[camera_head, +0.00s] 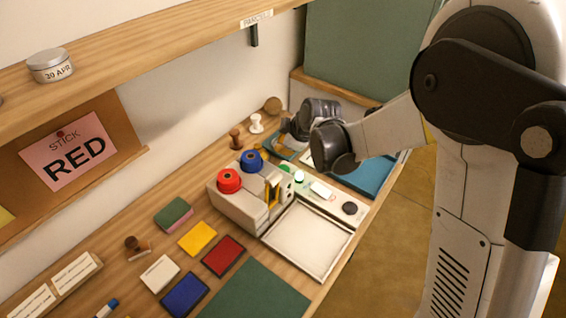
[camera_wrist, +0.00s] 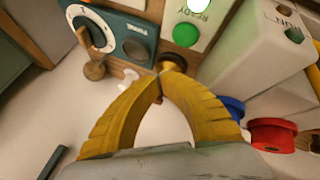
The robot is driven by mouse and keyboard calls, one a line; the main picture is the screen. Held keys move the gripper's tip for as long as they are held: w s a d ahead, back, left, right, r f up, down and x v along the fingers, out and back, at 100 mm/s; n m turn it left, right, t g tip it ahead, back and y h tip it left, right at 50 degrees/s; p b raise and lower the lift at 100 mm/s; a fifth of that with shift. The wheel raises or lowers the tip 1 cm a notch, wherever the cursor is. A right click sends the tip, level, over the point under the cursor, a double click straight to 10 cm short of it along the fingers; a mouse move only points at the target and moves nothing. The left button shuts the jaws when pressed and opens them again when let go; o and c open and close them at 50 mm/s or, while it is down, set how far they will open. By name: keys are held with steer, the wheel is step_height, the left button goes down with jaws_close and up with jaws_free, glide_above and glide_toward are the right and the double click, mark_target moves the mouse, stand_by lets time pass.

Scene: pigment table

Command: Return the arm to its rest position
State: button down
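My gripper (camera_head: 264,148) is at the far part of the table, with the arm stretched out from the right. In the wrist view its two yellow fingers (camera_wrist: 159,73) curve together and meet at the tips. Behind the tips stands a dark brown stamp handle (camera_wrist: 173,62), which appears separate from the fingers. It also shows in the head view (camera_head: 236,137), left of the gripper. A white handle (camera_head: 256,123) and a round wooden knob (camera_head: 272,105) stand farther back.
A white machine with red (camera_head: 229,180) and blue (camera_head: 252,161) knobs stands close in front of the gripper. A panel with a green button (camera_wrist: 186,35) is beside it. A white tray (camera_head: 305,240) and colored pads lie nearer. A shelf (camera_head: 150,52) overhangs the wall side.

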steer(key=s+d+r+m+h, duration=0.2)
steer(key=s+d+r+m, duration=0.4)
steer(key=s+d+r, duration=0.45)
steer(key=s+d+r+m+h, duration=0.1)
steer(key=s+d+m, duration=0.3)
steer(key=s, duration=0.4)
steer(key=s+d+m, duration=0.3)
steer(key=s+m, duration=0.2)
steer(key=s, duration=0.4)
steer(key=shift+d+r+t+h, duration=0.4)
